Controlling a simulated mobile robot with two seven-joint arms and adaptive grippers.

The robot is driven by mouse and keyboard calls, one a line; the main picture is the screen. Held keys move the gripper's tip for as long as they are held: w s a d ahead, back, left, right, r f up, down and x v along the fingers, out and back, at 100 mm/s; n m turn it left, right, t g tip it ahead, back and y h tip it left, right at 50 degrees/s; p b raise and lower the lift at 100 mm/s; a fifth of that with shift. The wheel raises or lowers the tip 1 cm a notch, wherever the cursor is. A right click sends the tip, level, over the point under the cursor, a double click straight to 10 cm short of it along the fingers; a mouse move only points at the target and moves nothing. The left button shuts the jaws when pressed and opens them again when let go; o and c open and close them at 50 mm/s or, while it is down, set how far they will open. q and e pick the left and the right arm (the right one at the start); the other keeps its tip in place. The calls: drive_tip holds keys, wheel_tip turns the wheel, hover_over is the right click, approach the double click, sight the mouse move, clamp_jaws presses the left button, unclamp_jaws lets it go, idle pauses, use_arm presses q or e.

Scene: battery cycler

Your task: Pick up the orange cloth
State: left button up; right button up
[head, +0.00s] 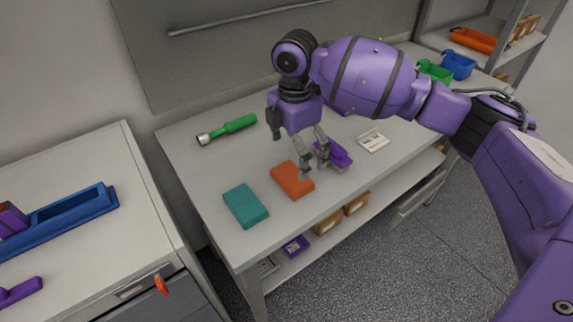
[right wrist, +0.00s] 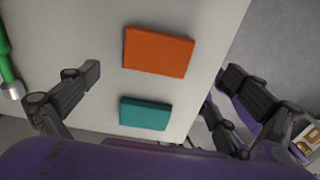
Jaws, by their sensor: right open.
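The orange cloth (head: 292,180) is a flat folded block lying on the workbench, right of a similar teal cloth (head: 245,206). In the right wrist view the orange cloth (right wrist: 158,51) lies between the lines of the two fingers, with the teal cloth (right wrist: 145,113) below it. My right gripper (head: 313,170) is open and empty above the bench, at the right edge of the orange cloth in the head view. Its spread fingers also show in the right wrist view (right wrist: 163,80). It appears apart from the cloth. My left gripper is not in view.
A green-handled tool (head: 232,126) lies at the back left of the bench (head: 215,165). A purple object (head: 336,155) lies beside my right gripper, and a small pale card (head: 373,140) is farther right. Blue (head: 457,65) and green bins (head: 434,71) stand at the far end.

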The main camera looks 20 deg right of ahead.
sight(292, 176)
drive_tip(key=shift+w+f, duration=0.1)
drive_tip(key=shift+f, duration=0.35)
drive_tip(key=shift+s+f, duration=0.2)
drive_tip(key=shift+f, duration=0.35)
drive_tip(key=shift+s+f, duration=0.15)
drive_tip(key=shift+f, duration=0.35)
drive_tip(key=f, duration=0.4)
drive_tip(key=shift+w+f, duration=0.25)
drive_tip(key=shift+w, duration=0.1)
drive_tip(key=c, duration=0.9)
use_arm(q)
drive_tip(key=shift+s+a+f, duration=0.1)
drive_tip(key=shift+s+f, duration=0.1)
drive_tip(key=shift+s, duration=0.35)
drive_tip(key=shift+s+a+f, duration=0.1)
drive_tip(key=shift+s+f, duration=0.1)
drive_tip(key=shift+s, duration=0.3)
use_arm(e)
drive_tip(key=shift+c, duration=0.5)
